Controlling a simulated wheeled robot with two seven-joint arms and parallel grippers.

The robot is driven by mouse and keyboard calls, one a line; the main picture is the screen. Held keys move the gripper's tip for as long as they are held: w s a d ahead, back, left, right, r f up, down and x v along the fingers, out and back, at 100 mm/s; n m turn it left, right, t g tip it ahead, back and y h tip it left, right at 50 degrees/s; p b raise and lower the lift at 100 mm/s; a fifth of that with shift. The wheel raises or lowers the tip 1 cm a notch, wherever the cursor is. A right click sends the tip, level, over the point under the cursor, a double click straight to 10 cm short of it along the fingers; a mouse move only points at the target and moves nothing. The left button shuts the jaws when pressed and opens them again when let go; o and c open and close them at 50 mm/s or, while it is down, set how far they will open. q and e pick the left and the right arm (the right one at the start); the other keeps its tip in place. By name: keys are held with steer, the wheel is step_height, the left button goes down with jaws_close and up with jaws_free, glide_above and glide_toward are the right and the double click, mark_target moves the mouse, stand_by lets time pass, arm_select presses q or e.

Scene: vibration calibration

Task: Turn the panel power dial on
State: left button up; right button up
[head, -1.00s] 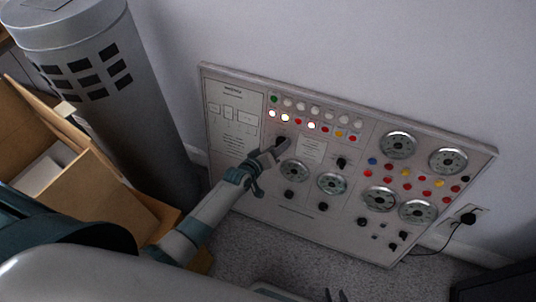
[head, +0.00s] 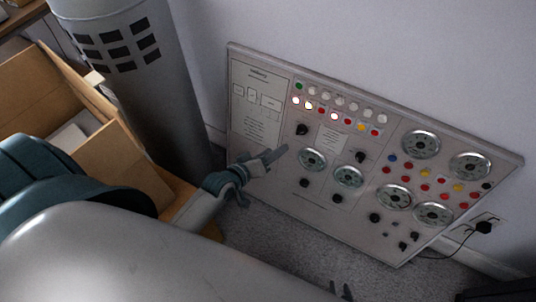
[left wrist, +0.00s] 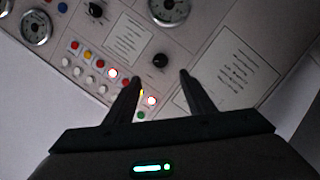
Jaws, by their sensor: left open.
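The grey control panel (head: 262,180) leans against the wall. Its upper-left black dial (head: 302,130) sits below the rows of lamps and appears unobstructed; it also shows in the left wrist view (left wrist: 160,60). The dial's exact pointing angle is too small to tell. My left gripper (head: 279,153) is open and empty, below and left of this dial, apart from it. In the left wrist view its two fingers (left wrist: 156,78) stand wide apart with the dial beyond and between the tips. My right gripper's fingertips (head: 342,289) show at the bottom edge, slightly apart.
Several panel lamps (head: 308,105) are lit. Round gauges (head: 311,160) and other black knobs (head: 360,157) lie close to the right of the dial. A grey cylinder (head: 150,90) and an open cardboard box (head: 90,150) stand left. A plug (head: 484,227) is at the right wall.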

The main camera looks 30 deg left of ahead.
arm_select(q)
steer(key=shift+v, duration=1.2)
steer(key=s+d+f+m+g, duration=0.1)
steer(key=s+d+f+m, duration=0.1)
steer(key=s+f, duration=0.4)
steer(key=s+d+f+m+g, duration=0.2)
steer(key=s+f+m, duration=0.2)
steer(key=f, duration=1.1)
steer(key=s+d+f+m+g+y, duration=0.1)
steer(key=s+d+f+m+g, duration=0.1)
steer(key=s+f, duration=0.8)
steer(key=shift+s+d+f+m, duration=0.25)
steer(key=shift+d+f+m, duration=0.15)
steer(key=shift+f+m, duration=0.3)
steer(key=shift+c, duration=0.7)
